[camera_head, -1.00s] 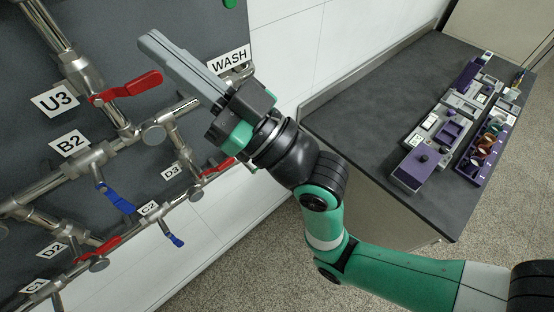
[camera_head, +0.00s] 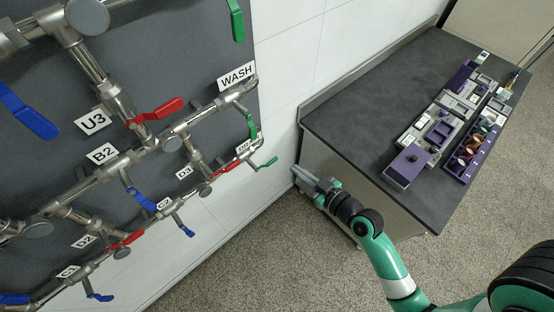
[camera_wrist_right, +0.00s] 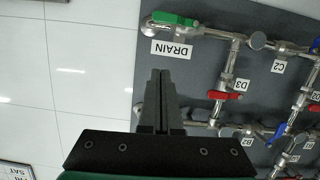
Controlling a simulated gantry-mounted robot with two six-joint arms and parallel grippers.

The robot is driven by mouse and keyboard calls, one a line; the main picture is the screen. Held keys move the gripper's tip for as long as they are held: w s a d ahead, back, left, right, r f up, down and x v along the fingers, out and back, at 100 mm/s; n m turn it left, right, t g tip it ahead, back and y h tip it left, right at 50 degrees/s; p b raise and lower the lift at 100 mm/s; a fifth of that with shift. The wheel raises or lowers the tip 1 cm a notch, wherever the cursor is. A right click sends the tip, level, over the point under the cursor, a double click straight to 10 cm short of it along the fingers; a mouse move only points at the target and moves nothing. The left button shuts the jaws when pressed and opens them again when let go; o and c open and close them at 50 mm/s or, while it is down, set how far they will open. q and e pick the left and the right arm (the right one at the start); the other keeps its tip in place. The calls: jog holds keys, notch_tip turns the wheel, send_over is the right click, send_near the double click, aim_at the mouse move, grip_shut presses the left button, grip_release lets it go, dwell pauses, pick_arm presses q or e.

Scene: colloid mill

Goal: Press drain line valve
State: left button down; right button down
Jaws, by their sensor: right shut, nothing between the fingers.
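The drain line valve has a green lever (camera_head: 266,163) at the right end of the lowest pipe run on the dark panel. In the right wrist view its green handle (camera_wrist_right: 175,19) sits at the top, beside the DRAIN label (camera_wrist_right: 171,49), which is partly hidden in the head view. My right gripper (camera_head: 298,174) is shut and empty, to the right of the valve and apart from it. In the right wrist view its closed fingers (camera_wrist_right: 160,74) point up toward the label and handle. My left gripper is not in view.
The panel (camera_head: 190,50) carries several red, blue and green valve levers, including a green one (camera_head: 252,128) near the WASH label (camera_head: 236,76). A dark-topped bench (camera_head: 350,110) with purple and grey trays (camera_head: 408,166) stands right. White wall and open floor lie between.

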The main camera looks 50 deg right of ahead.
send_over(272, 161)
jog(key=s, duration=0.2)
notch_tip(272, 161, down, 2)
notch_tip(272, 161, down, 4)
jog(key=b, duration=0.2)
jog(key=shift+s+f+b, duration=0.15)
jog(key=shift+f+b, duration=0.05)
jog(key=shift+b, duration=0.15)
